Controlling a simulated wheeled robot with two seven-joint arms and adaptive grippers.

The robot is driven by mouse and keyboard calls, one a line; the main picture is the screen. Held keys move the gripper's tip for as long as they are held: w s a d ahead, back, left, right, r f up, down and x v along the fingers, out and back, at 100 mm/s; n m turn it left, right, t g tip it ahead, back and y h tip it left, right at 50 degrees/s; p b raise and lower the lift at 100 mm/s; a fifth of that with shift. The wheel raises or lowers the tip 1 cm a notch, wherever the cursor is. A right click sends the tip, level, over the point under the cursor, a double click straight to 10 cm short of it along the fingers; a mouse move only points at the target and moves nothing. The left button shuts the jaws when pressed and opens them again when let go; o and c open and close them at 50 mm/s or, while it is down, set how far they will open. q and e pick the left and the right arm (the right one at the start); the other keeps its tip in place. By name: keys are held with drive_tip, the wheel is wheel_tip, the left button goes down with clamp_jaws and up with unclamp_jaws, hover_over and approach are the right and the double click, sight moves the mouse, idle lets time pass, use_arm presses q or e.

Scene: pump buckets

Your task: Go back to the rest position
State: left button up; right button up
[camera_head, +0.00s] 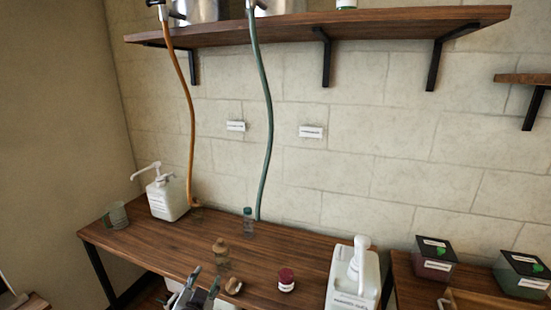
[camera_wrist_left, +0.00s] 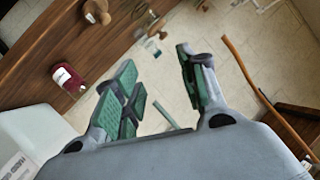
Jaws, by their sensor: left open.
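My left gripper (camera_head: 200,285) shows at the bottom of the head view, in front of the table's front edge. In the left wrist view its green-padded fingers (camera_wrist_left: 158,88) are spread apart with nothing between them. A glass bottle with a brown stopper (camera_head: 221,256) stands behind it, and a small round wooden piece (camera_head: 233,287) lies to its right. A jar with a dark red lid (camera_head: 286,280) stands further right; it also shows in the left wrist view (camera_wrist_left: 67,76). My right gripper is not seen.
White pump containers stand at the table's left (camera_head: 166,198) and right (camera_head: 352,283). A glass mug (camera_head: 116,215) is at far left. An orange hose (camera_head: 188,100) and a green hose (camera_head: 266,110) hang from the shelf (camera_head: 300,27). The table's middle (camera_head: 190,240) has free room.

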use_arm(q)
drive_tip(key=s+a+f+n+g+h, duration=0.1)
drive_tip(key=s+f+n+g, duration=0.1)
drive_tip(key=s+f+g, duration=0.5)
drive_tip(key=s+a+f+n+g, duration=0.15)
drive_tip(key=s+f+g, duration=0.25)
drive_tip(key=s+f, duration=0.65)
drive_tip(key=s+a+f+g, duration=0.1)
drive_tip(key=s+f, duration=0.2)
drive_tip(key=f, duration=1.3)
drive_tip(key=s+f, duration=0.3)
drive_tip(key=f, duration=1.3)
drive_tip(key=s+a+f, duration=0.2)
drive_tip(key=s+f, duration=0.7)
drive_tip(key=s, duration=0.1)
drive_tip(key=s+a+f+g, duration=0.1)
drive_tip(key=s+a+f, duration=0.2)
drive_tip(key=s+f, duration=0.6)
drive_tip(key=shift+s+a+f+m, duration=0.3)
drive_tip(key=shift+s+a+m, duration=0.05)
drive_tip(key=shift+s, duration=0.65)
